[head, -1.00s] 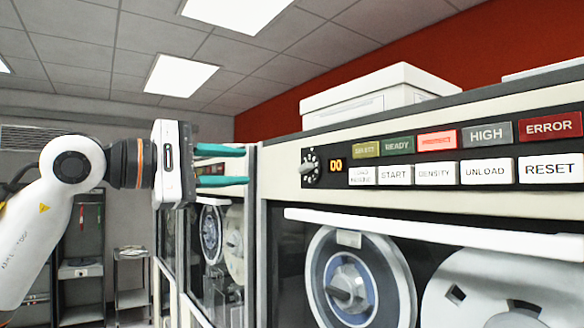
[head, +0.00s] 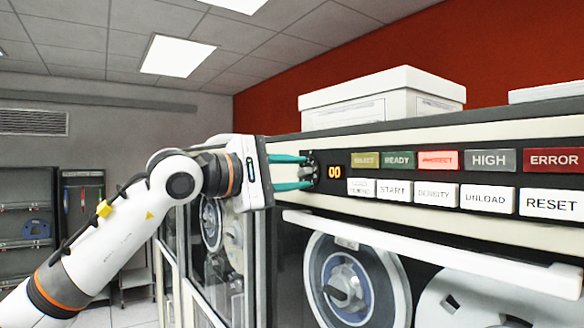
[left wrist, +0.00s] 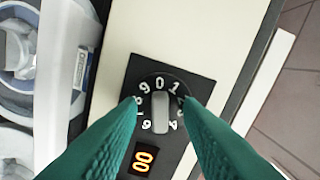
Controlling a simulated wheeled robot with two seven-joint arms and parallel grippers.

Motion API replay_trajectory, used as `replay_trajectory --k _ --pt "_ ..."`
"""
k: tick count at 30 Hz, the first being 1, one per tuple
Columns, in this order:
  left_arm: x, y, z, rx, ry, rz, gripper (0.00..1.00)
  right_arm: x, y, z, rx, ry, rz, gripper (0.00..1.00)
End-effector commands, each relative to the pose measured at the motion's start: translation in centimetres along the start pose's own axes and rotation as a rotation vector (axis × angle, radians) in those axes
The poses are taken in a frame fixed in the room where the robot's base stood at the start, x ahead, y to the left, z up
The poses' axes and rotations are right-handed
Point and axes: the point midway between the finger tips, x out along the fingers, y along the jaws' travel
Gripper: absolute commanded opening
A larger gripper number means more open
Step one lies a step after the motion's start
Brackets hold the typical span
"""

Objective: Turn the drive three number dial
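The number dial (left wrist: 160,106) is a black disc with white digits and a raised grey knob on a dark square plate. In the left wrist view its knob points straight up toward the 0. In the head view the dial (head: 310,170) sits at the left end of the control panel, beside an orange display (head: 335,171) reading 00. My left gripper (head: 308,172) reaches the dial from the left. Its two green fingertips (left wrist: 160,100) are open on either side of the knob, with visible gaps to it. My right gripper is not in view.
Labelled buttons, including START (head: 394,190) and READY (head: 397,160), line the panel right of the display. A white handle bar (head: 430,253) juts out below the panel. A white box (head: 380,97) stands on top of the cabinet. Another tape cabinet is at the left.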

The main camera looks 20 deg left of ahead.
Motion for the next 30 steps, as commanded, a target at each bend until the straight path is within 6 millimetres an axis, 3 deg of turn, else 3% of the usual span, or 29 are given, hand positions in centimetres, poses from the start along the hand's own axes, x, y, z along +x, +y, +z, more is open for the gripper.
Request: replay_trajectory --k 5,11,12,23,30 --pt "0.0 0.1 0.0 0.0 0.0 0.0 0.33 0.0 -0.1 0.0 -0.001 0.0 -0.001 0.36" --pt "0.0 0.0 0.0 0.0 0.0 0.0 0.02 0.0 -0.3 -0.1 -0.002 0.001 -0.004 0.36" --pt "0.0 0.1 0.0 0.0 0.0 0.001 0.0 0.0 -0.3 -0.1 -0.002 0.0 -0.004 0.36" --pt "0.0 0.2 0.0 -0.039 0.0 0.002 0.0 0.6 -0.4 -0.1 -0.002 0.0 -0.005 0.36" --pt "0.0 0.5 0.1 -0.179 0.001 0.001 0.0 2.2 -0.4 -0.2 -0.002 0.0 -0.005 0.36"
